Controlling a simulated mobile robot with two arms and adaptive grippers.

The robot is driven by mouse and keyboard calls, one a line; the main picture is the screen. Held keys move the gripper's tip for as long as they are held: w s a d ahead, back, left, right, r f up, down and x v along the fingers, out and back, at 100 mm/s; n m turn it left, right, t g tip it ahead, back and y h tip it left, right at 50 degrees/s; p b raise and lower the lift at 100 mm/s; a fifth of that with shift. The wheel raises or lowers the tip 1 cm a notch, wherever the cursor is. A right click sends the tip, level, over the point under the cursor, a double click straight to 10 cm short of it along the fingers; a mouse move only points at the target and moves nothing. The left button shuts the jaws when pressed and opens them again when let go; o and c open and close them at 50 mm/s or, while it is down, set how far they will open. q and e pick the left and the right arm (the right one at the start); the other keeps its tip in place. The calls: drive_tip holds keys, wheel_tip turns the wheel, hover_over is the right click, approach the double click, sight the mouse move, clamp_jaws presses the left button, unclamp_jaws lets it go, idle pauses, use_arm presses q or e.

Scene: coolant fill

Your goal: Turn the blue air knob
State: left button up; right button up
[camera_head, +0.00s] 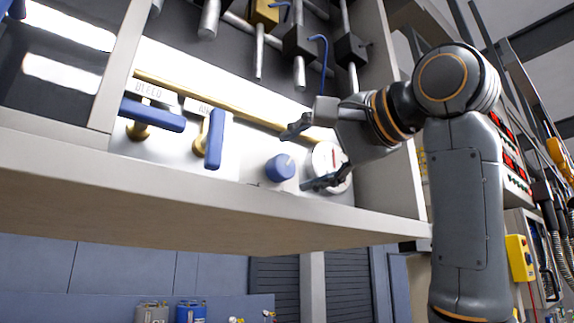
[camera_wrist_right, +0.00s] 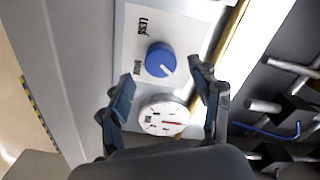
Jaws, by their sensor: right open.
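The blue air knob (camera_head: 280,168) is a round blue dial on the white panel inside the cabinet, with a pale pointer mark. It also shows in the right wrist view (camera_wrist_right: 161,60), between labels and beyond the fingertips. My right gripper (camera_head: 303,156) is open and empty, just to the right of the knob in the head view. In the right wrist view its fingers (camera_wrist_right: 163,82) stand apart on either side, with the knob ahead and roughly between their tips. I see no contact. My left gripper does not show.
A round white gauge (camera_head: 330,165) with a red needle sits right beside the knob. Two blue lever handles, one level (camera_head: 152,114) and one upright (camera_head: 214,139), are to the left. A brass pipe (camera_head: 215,101) runs above. The cabinet's lower ledge (camera_head: 190,205) lies below.

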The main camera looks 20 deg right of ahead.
drive_tip(key=v, duration=0.7)
idle(0.5)
